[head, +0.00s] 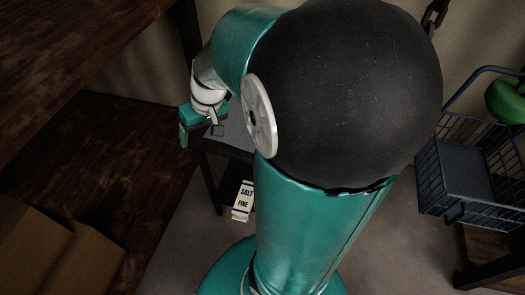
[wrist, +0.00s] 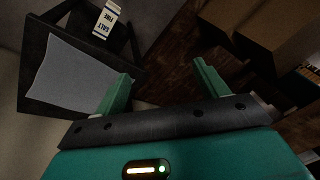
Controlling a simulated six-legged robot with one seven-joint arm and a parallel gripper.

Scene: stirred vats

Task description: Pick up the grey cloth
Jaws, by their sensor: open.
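The grey cloth (wrist: 78,76) lies flat on a small dark stand (wrist: 36,52) at the left of the wrist view. In the head view a grey patch that looks like the cloth (head: 238,132) shows partly behind my arm. My gripper (wrist: 162,70) is open, with its two green fingers spread and nothing between them. The left finger's tip shows over the cloth's right edge; the gap between the fingers faces dark wooden boards. I cannot tell the height above the cloth.
A salt box (head: 243,200) stands low by the stand; it also shows in the wrist view (wrist: 109,19). Cardboard boxes (head: 78,262) are at the lower left. A dark wire basket (head: 470,170) holding a flat dark item is at the right. A wooden surface (head: 70,45) fills the upper left.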

